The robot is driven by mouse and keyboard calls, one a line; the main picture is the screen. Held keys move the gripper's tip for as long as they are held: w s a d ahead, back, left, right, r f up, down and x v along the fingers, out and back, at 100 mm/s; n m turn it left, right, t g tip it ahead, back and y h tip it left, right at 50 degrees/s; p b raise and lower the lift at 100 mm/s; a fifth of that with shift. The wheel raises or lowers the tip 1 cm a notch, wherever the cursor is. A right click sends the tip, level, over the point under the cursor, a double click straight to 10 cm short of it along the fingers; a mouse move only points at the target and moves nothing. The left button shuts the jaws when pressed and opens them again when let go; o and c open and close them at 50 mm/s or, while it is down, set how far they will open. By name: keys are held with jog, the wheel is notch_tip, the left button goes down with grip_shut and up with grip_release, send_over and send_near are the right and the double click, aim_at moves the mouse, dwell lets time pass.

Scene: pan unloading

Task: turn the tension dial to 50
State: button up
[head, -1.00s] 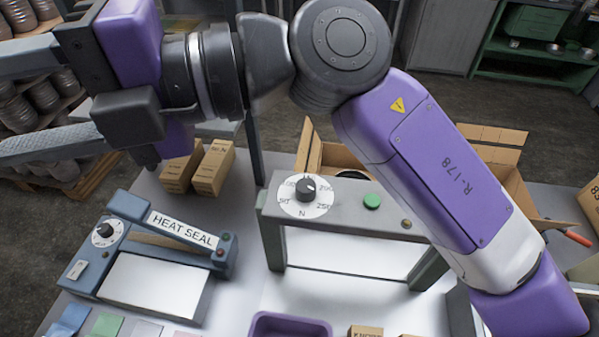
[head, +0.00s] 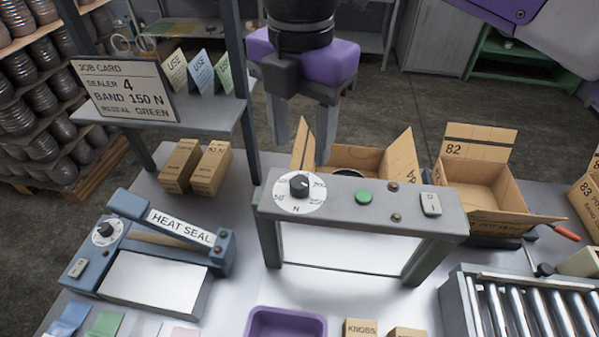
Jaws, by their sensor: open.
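The tension dial (head: 299,187) is a black knob on a white disc marked N, on the left of a grey arch-shaped machine (head: 330,206). The knob's white mark points roughly up, slightly right. The disc's small numbers are too blurred to read surely. My gripper (head: 301,150) hangs behind and above the dial, fingers down and spread apart, holding nothing and apart from the dial. The job card (head: 130,90) at upper left reads sealer 4, band 150 N, reseal green.
A green button (head: 364,197), two brass-coloured knobs and a rocker switch (head: 431,203) share the machine's top. A heat sealer (head: 160,262) with its own dial stands left. Open cartons (head: 478,190) stand behind, rollers (head: 520,305) at right, a purple tray (head: 286,322) in front.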

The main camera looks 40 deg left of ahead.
aim_at(300, 181)
jog(key=shift+f+p, duration=1.15)
jog(key=shift+f, duration=2.7)
grip_shut()
